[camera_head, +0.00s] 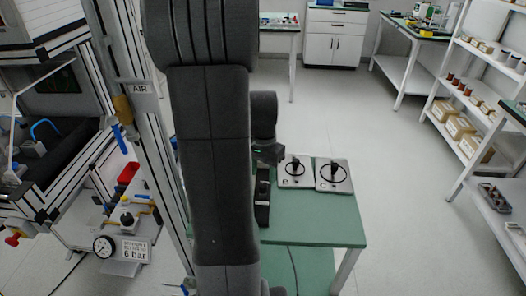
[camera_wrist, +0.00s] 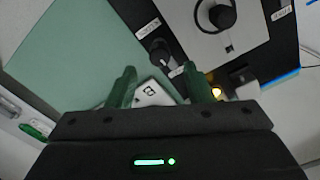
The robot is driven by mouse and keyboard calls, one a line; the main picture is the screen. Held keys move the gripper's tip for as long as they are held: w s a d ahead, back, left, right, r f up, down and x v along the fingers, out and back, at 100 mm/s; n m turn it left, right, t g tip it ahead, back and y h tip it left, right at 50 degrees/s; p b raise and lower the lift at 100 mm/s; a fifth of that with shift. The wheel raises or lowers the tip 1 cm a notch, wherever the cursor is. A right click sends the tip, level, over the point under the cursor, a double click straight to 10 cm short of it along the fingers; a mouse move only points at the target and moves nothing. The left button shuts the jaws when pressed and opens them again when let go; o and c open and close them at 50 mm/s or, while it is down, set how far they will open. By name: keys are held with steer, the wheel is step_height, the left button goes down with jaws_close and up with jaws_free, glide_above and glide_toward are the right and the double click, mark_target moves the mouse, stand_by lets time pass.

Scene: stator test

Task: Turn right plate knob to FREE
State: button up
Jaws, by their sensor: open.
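The right plate (camera_head: 346,186) lies on a green-topped table in the head view, with a black upright knob (camera_head: 334,171) inside a dark ring. A similar left plate (camera_head: 285,182) with its own black knob (camera_head: 296,166) lies beside it. My gripper (camera_head: 268,154) is left of and above the left plate, apart from the right knob. In the wrist view my gripper (camera_wrist: 163,80) has its green fingers spread with a gap between them. Beyond the fingertips are a small dark knob (camera_wrist: 161,52) and a larger black knob (camera_wrist: 222,16). Their labels are too blurred to read.
The green table (camera_head: 325,228) has bare room in front of the plates. A black object (camera_head: 262,200) stands left of the plates, partly hidden by my arm. White shelves (camera_head: 455,118) stand at right. A small yellow light (camera_wrist: 216,92) glows near the right finger.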

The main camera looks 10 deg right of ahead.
mark_target(263, 184)
step_height(263, 184, up, 9)
steer(key=shift+f, duration=0.15)
stand_by(0.4)
step_height(263, 184, down, 14)
steer(key=shift+r, duration=0.1)
stand_by(0.5)
